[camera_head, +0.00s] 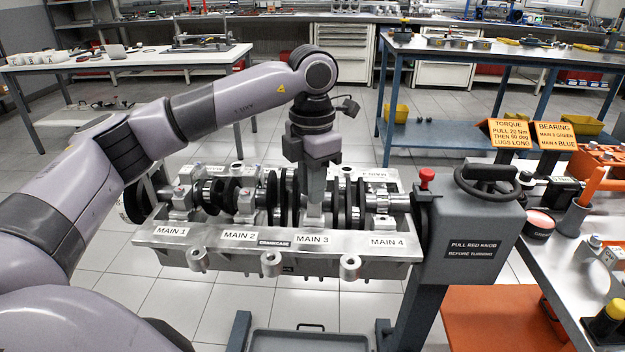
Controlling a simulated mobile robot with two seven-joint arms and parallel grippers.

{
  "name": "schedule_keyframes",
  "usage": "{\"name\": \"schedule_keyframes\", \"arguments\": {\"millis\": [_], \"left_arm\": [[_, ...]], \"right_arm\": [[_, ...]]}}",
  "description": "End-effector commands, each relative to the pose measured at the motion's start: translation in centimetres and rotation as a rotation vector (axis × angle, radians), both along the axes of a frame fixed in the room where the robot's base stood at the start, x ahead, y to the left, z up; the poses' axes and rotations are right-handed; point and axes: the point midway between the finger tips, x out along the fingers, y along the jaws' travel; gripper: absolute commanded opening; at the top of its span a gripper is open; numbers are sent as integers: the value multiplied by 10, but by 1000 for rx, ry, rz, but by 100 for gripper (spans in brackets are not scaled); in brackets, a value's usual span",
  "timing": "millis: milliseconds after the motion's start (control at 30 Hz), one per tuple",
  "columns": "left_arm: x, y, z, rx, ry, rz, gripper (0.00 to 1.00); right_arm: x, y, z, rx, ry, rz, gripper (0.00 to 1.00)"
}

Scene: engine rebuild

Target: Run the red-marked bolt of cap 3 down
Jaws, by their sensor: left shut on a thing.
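The crankcase (205,240) sits on its stand with the crankshaft (345,205) lying in it. Labels MAIN 1 to MAIN 4 run along its front edge. My left gripper (314,205) points straight down over the crankcase behind the MAIN 3 label (312,239). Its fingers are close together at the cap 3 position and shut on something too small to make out. Cap 3 and its red-marked bolt are hidden behind the fingers. Caps show at MAIN 1 (181,203) and MAIN 2 (246,206). My right gripper is not in view.
A grey stand head with a handwheel (487,182) and a red knob (427,176) stands right of the crankcase. Torque and bearing signs (510,134) stand behind it. A tool bench (555,260) fills the right side. A white table (125,62) stands back left.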

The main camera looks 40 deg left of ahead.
Motion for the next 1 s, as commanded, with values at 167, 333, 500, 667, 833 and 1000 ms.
{"name": "schedule_keyframes", "arguments": {"millis": [167, 333, 500, 667, 833, 1000], "left_arm": [[1, 0, 2, -1, -2, -166, 0], [1, 1, 2, -1, -2, -328, 0], [2, 1, 2, -1, -2, -489, 0], [2, 2, 2, -1, -3, -641, 0], [3, 2, 2, -2, -2, -802, 0], [3, 2, 1, -1, -2, -964, 0]], "right_arm": [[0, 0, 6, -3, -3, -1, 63], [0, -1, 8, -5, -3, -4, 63], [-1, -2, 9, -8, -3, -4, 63], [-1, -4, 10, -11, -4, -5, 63], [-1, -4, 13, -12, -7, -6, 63], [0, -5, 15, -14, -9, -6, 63]]}}
